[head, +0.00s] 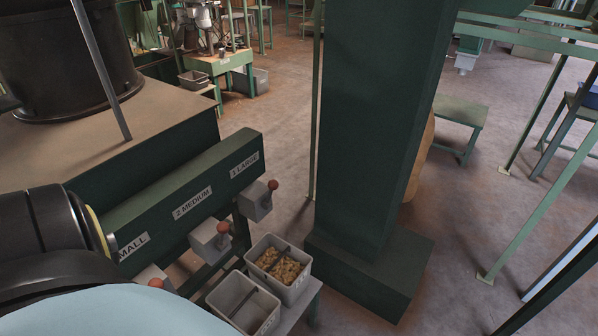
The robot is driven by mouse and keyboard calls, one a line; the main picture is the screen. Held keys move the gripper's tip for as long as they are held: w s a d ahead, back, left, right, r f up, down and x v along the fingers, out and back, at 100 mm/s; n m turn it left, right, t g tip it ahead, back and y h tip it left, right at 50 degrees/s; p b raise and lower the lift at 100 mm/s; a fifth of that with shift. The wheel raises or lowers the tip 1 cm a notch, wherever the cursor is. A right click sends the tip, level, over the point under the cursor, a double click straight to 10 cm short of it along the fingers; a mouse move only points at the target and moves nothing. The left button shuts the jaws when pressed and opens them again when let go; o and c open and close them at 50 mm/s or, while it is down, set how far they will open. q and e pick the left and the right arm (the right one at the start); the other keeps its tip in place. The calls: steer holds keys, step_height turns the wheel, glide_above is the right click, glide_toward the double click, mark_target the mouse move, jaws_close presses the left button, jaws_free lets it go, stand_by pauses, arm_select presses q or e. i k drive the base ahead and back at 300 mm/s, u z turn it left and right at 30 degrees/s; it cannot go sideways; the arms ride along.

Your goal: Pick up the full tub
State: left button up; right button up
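A grey tub (297,290) holding brown nuts in two compartments stands at the lower middle of the head view, on a small grey-topped stand (312,296). A second grey tub (268,322) stands just in front of it, nearer to me. It has a divider, and the part of its inside that I can see looks empty. Neither of my grippers shows in the head view, so I cannot see whether they are open or shut.
A green hopper front labelled 1 LARGE (245,165), 2 MEDIUM (192,203) and SMALL (133,246) has red-knobbed outlets beside the tubs. A thick green column (375,130) stands behind and right of the tubs. Floor (465,235) is open farther right.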

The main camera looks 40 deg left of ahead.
mark_target(288, 297)
steer(key=i, duration=0.8)
steer(key=u, duration=2.25)
